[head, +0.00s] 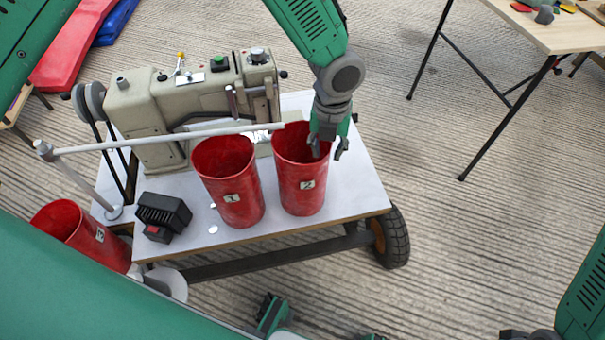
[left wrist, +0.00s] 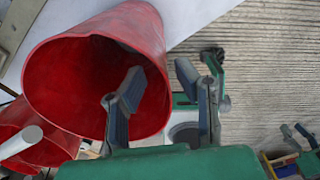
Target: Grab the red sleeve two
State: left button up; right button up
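Red sleeve two (head: 301,184), a cup-like red cylinder with a "2" label, stands upright on the white cart top. Its open mouth faces up. My left gripper (head: 328,148) is at its right rim, with one finger inside the mouth and the other outside. In the left wrist view the spread fingers (left wrist: 158,92) straddle the wall of sleeve two (left wrist: 55,85), with a gap between them; I see no grip on the wall.
Red sleeve one (head: 233,184) stands just left of sleeve two. Sleeve three (head: 85,234) is lower left. A grey rail (head: 170,139) crosses behind the sleeves near a beige machine (head: 170,105). A black box (head: 163,213) sits on the cart (head: 350,195). Open floor lies to the right.

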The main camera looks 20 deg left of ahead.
pick_arm(q)
notch_tip(320, 180, down, 5)
jog(key=shift+d+f+b, duration=0.1)
jog(key=shift+b, duration=1.05)
grip_shut()
